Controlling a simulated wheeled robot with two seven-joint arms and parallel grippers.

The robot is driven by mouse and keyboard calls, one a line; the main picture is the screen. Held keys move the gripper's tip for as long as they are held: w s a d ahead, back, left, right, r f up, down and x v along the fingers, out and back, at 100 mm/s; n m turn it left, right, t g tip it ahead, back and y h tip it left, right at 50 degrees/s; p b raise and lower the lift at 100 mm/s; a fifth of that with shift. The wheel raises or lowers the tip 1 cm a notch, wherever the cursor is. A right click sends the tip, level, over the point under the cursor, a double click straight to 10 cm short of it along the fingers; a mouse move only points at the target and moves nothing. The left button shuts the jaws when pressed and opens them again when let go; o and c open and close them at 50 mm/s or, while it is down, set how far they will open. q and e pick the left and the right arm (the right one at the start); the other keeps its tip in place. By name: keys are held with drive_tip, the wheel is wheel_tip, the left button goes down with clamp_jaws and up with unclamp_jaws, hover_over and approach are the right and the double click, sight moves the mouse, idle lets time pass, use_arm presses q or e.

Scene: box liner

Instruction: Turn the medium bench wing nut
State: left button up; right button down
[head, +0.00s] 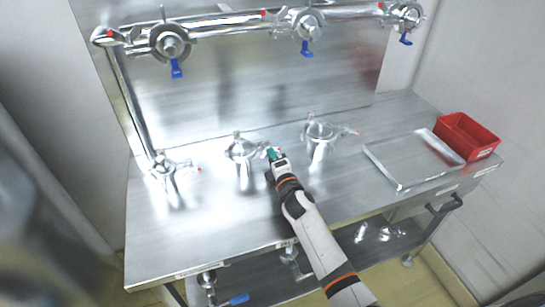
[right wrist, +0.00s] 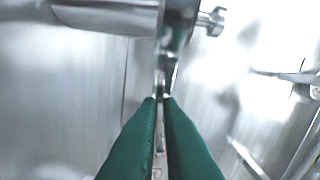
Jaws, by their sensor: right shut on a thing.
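Three metal clamps stand in a row on the steel bench. The middle clamp (head: 240,150) seems to be the medium one by its size. My right gripper (head: 271,154) is at the right side of this clamp, at its wing nut, which is mostly hidden in the head view. In the right wrist view the green fingers (right wrist: 163,100) are shut on a thin metal wing, and a metal bolt end (right wrist: 212,20) shows beyond them. How far the wing is turned cannot be told. My left gripper is not in view.
The left clamp (head: 165,166) and the right clamp (head: 320,130) stand on either side. The front left of the bench is bare.

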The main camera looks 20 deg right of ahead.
drive_tip(key=shift+m, duration=0.6)
drive_tip(key=c, duration=1.6)
unclamp_jaws()
drive_tip(key=s, duration=0.4)
drive_tip(key=s+b, duration=0.1)
drive_tip(key=s, duration=0.7)
drive_tip(key=shift+d, duration=0.25)
drive_tip(key=shift+s+f, duration=0.1)
drive_tip(key=shift+f, duration=0.05)
